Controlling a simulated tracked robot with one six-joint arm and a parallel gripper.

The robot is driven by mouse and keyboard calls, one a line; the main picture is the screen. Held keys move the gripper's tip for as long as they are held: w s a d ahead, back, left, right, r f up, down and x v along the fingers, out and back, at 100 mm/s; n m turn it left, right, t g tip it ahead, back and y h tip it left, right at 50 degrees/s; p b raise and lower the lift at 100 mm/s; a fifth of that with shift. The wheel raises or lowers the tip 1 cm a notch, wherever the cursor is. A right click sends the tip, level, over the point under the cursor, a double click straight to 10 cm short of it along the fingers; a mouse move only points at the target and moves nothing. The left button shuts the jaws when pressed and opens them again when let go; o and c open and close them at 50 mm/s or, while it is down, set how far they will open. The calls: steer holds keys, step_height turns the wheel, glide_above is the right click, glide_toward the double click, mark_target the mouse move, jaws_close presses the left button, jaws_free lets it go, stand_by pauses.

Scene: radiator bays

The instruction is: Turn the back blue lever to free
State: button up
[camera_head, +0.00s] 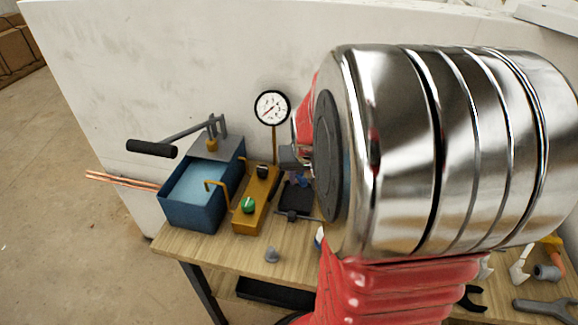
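A small patch of blue (300,181) shows just left of my arm, above a dark block with a crossbar (297,199) on the bench. It is mostly hidden, and I cannot tell whether it is the back blue lever. No other blue lever shows clearly. My gripper is largely hidden by my large chrome and red arm. A small grey part (289,157) beside the arm's dark disc seems to belong to it. Its fingers cannot be made out, nor whether it touches anything.
A blue water-filled tank (190,216) with a black-gripped pump handle (152,149) stands at the bench's left. Beside it are a brass block (258,192) with a green knob (248,205) and a gauge (272,107). Tools, including a wrench (545,308), lie at right.

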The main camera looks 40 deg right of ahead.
steer(key=shift+c, duration=0.5)
jaws_close()
